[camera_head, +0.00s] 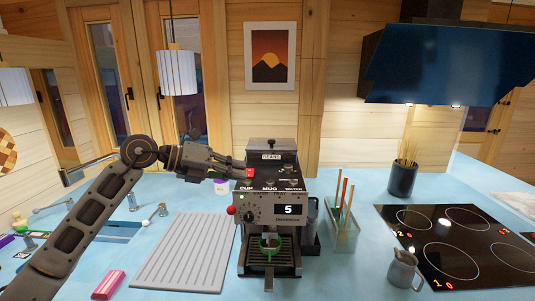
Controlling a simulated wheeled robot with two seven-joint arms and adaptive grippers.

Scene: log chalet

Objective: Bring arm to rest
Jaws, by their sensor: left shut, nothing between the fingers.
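My left arm comes in from the lower left and bends at the elbow. My left gripper (240,171) is shut and empty at the top left edge of the coffee machine (270,215), by a red part there. I cannot tell whether the fingers touch the machine. My right gripper is not in view.
A grey ribbed mat (183,252) lies left of the machine. A pink-and-white block (108,285) lies front left.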

